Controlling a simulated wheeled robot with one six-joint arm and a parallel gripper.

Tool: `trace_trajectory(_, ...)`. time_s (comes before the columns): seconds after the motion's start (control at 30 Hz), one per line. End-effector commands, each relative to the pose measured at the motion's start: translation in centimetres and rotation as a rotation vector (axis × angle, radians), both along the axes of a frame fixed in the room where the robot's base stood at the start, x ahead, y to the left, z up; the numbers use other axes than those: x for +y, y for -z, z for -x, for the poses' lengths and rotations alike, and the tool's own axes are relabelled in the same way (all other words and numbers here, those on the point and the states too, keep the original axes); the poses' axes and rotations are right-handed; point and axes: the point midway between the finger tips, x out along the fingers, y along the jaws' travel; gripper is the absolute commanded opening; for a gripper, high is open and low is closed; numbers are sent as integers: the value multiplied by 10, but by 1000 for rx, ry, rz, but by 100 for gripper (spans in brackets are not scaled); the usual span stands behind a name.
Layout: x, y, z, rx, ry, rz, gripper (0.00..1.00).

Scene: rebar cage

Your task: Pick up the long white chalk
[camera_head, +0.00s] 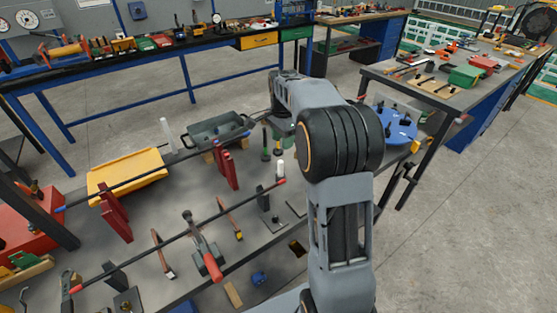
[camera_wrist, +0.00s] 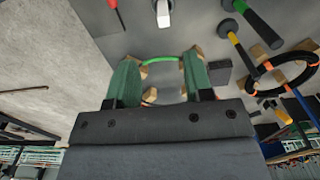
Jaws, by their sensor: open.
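A long white chalk (camera_head: 168,134) stands upright between the yellow tray and the grey-green tray in the head view. A shorter white piece (camera_head: 280,170) stands near the end of a red-tipped bar. In the wrist view a white upright piece (camera_wrist: 163,13) shows at the top edge, ahead of the fingers; I cannot tell which of the two it is. My gripper (camera_wrist: 162,60) is open, with its two green fingers apart and no chalk between them. In the head view my arm largely hides the gripper.
The bench holds a yellow tray (camera_head: 125,172), a grey-green tray (camera_head: 217,131), red uprights, long dark bars and a red-handled tool (camera_head: 211,265). A blue round stand (camera_head: 397,125) is right of my arm. A black ring (camera_wrist: 286,73) and handled tools crowd the wrist view's right.

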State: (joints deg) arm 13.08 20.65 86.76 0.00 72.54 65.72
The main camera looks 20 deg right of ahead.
Motion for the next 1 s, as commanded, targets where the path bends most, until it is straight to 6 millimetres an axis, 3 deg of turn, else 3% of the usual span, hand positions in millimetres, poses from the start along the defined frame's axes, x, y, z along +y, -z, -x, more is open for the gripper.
trace_trajectory(0.3, 2, 56, -1, 5, 2, -1, 47)
trace_trajectory(0.67, 2, 81, -2, 3, 2, 0, 47)
trace_trajectory(1.0, 3, 122, -5, 2, 3, -1, 47)
